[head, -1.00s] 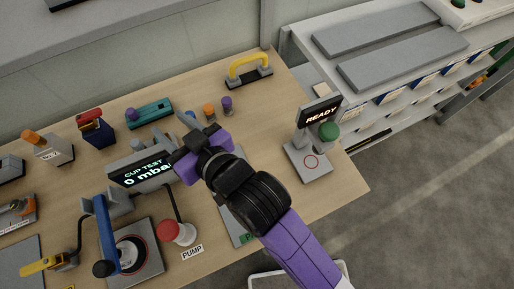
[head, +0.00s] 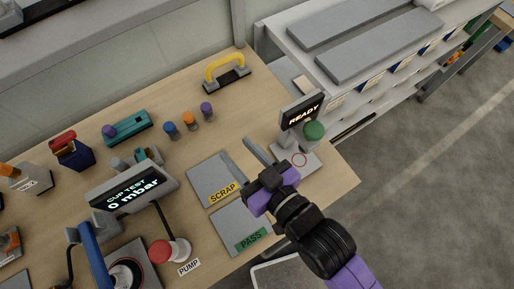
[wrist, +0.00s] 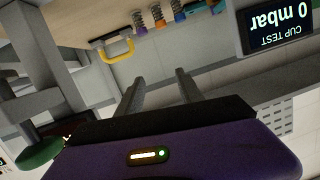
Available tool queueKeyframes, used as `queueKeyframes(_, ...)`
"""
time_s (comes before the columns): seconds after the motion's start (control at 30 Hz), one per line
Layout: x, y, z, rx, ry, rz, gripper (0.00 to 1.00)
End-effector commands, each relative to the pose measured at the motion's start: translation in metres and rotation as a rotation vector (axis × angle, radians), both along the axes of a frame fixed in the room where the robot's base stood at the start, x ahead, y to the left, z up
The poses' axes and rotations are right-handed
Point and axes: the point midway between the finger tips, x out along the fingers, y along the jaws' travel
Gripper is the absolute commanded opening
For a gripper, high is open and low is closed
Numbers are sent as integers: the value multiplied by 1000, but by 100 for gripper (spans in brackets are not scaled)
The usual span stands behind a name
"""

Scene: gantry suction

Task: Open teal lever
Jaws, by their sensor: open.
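A teal block with a purple knob (head: 128,127) lies at the back left of the wooden bench; it looks like the teal lever, but its hinge is unclear. A smaller teal part (head: 151,154) shows partly behind the CUP TEST display. My gripper (head: 236,150) is open and empty, above the bench near the SCRAP and PASS plates, well to the right of the teal block. In the wrist view the two fingers (wrist: 157,76) stand apart with nothing between them. That view is upside down, and a teal edge (wrist: 201,6) shows at its top.
The CUP TEST display (head: 131,189) reads 0 mbar, left of my gripper. A READY screen (head: 302,108) with a green button (head: 313,131) stands close on the right. Small coloured plungers (head: 189,121) and a yellow handle (head: 224,67) are at the back. A red pump button (head: 160,251) is in front.

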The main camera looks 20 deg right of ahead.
Motion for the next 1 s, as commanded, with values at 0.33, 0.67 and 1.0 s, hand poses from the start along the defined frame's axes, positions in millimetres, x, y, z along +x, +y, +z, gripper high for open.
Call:
queueKeyframes(0.33,-24,-31,-7,-6,6,-60,44)
queueKeyframes(0.67,-26,-33,-8,-6,5,-63,44)
queueKeyframes(1.0,-25,-33,-7,-5,3,-64,44)
